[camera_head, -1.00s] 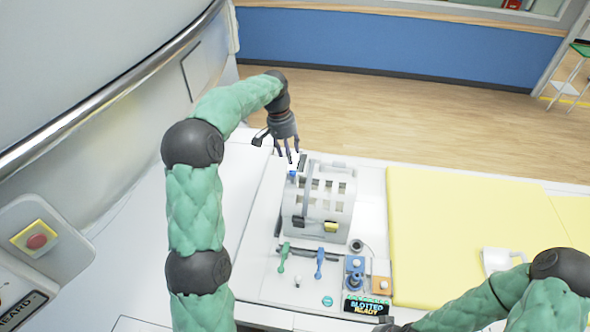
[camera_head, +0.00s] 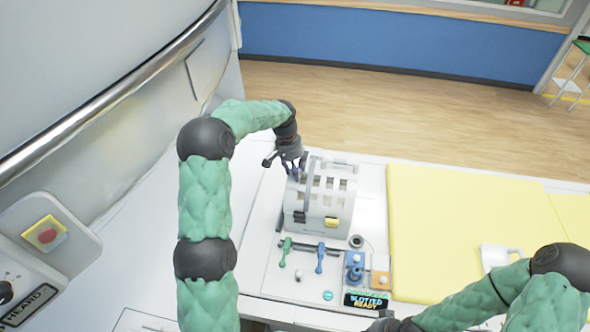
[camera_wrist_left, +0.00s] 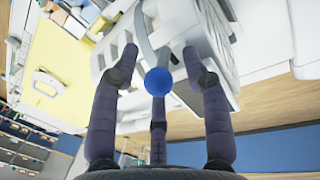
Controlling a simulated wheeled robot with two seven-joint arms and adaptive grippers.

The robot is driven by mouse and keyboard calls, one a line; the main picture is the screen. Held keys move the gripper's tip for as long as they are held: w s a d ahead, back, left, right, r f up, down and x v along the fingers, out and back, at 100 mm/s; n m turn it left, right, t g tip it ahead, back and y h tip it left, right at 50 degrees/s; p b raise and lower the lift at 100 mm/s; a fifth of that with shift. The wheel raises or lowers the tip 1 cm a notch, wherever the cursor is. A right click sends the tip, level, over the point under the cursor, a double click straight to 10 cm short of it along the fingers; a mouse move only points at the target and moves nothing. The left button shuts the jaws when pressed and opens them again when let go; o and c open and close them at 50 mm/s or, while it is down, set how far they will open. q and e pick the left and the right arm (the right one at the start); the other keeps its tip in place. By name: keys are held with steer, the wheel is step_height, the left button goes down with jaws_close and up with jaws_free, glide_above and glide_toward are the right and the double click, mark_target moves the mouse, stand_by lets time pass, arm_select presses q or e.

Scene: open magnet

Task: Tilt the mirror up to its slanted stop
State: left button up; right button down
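The white slotted cage (camera_head: 325,190) stands on the bench in the head view. I cannot clearly make out a mirror surface; a grey upright bar (camera_head: 309,180) runs along the cage's left side. A blue ball knob (camera_wrist_left: 172,88) shows between my left fingers in the wrist view, in front of the cage (camera_wrist_left: 185,20). My left gripper (camera_head: 296,170) is at the cage's upper left corner. Its fingers are spread around the knob and look open; contact cannot be told. In the head view the gripper hides the knob. My right gripper (camera_head: 388,325) is partly cut off at the bottom edge.
Green (camera_head: 285,252) and blue (camera_head: 320,258) handles stand in front of the cage. A small control box with a display (camera_head: 367,300) is to their right.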

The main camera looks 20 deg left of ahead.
arm_select(q)
steer(key=shift+s+r, duration=0.1)
jaws_close()
steer(key=shift+d, duration=0.1)
steer(key=y, duration=0.1)
steer(key=d+y+b, duration=0.1)
steer(key=y, duration=0.1)
steer(key=shift+w+d+f+g, duration=0.15)
steer(key=shift+w+f+g, duration=0.05)
steer(key=shift+w+g, duration=0.1)
steer(key=y+b, duration=0.1)
steer(key=d+y+b, duration=0.1)
steer(key=y, duration=0.1)
steer(key=f+g+y+b, duration=0.1)
steer(key=y, duration=0.1)
steer(key=shift+w+d, duration=0.15)
steer(key=shift+d, duration=0.1)
steer(key=shift+y, duration=0.4)
steer(key=shift+o, duration=1.1)
jaws_free()
steer(key=v, duration=1.2)
steer(key=shift+w, duration=0.2)
